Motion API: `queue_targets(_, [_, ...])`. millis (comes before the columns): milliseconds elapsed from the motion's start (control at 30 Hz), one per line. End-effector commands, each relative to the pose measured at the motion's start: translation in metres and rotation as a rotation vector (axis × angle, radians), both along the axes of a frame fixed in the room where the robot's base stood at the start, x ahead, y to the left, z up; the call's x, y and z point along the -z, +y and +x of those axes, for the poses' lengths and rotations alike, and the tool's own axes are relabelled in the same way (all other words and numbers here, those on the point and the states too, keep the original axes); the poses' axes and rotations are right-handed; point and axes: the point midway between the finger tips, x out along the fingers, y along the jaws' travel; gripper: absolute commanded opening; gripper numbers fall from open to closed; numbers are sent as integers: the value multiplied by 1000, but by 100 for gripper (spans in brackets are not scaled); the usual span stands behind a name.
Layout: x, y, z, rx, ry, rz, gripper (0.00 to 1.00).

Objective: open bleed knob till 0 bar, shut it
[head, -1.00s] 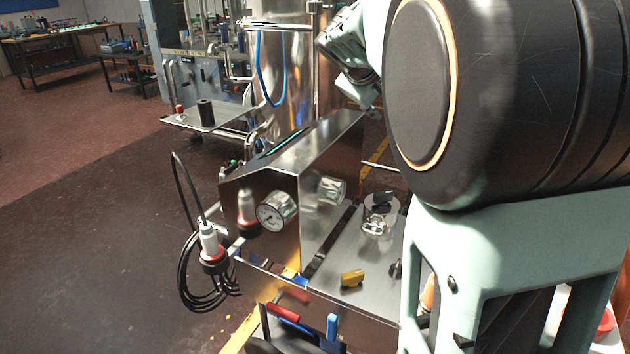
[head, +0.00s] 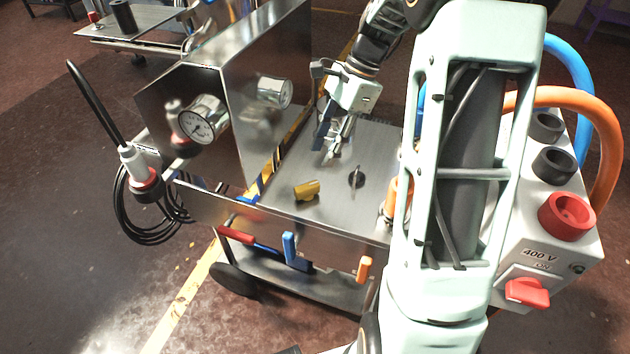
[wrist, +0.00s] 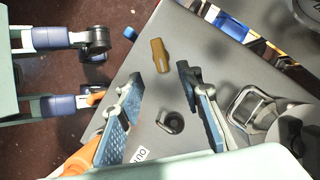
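My gripper (head: 333,138) is over the steel cart top (head: 375,150) in the head view, fingers pointing down. In the wrist view its two blue-padded fingers are spread apart, and the gripper (wrist: 160,80) holds nothing. A small black knob (head: 356,177) stands on the cart top, right of the fingertips; in the wrist view the black knob (wrist: 170,122) shows between the fingers. A yellow handle (head: 306,190) is to its left, and beyond the fingertips in the wrist view (wrist: 160,55). No label shows which is the bleed knob. A round pressure gauge (head: 203,119) faces forward; its reading is too small to tell.
A shiny steel housing (head: 262,50) rises left of my gripper and mirrors the gauge. Blue (head: 290,247) and red (head: 236,235) handles stick out at the front. A black cable coil (head: 150,210) hangs at left. A 400 V socket box (head: 545,215) stands right.

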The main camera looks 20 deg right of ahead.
Motion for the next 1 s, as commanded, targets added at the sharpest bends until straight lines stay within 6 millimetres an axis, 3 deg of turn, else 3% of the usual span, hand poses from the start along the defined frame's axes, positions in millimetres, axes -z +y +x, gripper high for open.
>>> queue_targets(500, [82, 32, -7, -3, 1, -1, 33])
queue_targets(700, [95, 38, -7, -3, -2, -3, 33])
queue_targets(1000, [96, 39, -7, -4, -2, -4, 33])
